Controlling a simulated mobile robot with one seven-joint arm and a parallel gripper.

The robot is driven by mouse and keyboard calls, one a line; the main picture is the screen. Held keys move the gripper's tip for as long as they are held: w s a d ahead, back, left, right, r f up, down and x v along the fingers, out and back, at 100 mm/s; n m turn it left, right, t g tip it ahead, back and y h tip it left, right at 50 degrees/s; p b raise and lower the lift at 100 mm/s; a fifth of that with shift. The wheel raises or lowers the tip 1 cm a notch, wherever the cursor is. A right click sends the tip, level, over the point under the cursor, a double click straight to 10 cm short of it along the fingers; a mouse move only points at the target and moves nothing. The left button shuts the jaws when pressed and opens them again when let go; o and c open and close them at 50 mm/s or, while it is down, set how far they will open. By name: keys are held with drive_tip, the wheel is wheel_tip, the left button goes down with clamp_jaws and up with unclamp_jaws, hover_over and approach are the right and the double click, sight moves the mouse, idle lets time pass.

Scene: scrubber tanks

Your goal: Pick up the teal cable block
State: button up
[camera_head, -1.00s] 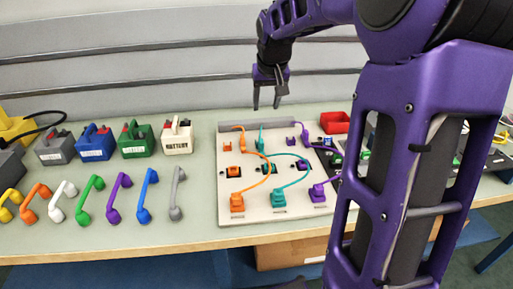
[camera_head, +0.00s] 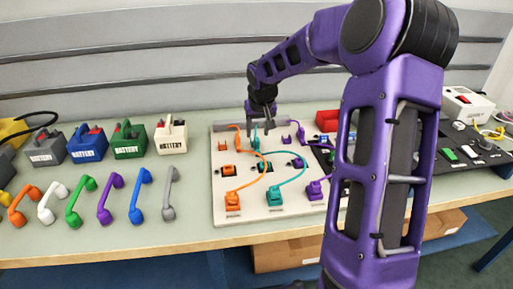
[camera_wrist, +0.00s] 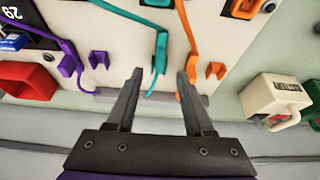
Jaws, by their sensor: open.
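The teal cable block (camera_head: 275,195) sits at the front edge of the white board (camera_head: 222,214), between an orange block and a purple block. A teal cable curves back from it across the board. A slim teal cable end (camera_wrist: 159,62) shows in the wrist view, near the board's far edge. My gripper (camera_head: 260,123) is open and points down over that far edge, well behind the front teal block. In the wrist view its two fingers (camera_wrist: 160,76) are apart, with the teal cable end between and just beyond their tips. I cannot tell their height above it.
Orange (camera_head: 232,200) and purple (camera_head: 314,190) blocks flank the teal one, with their cables. An orange cable end (camera_wrist: 187,88) is close beside one finger. Batteries, including a white one (camera_head: 171,137), and colored handles stand left.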

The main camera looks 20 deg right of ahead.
sight(257, 139)
drive_tip(key=x, duration=0.4)
drive_tip(key=shift+b, duration=0.3)
clamp_jaws()
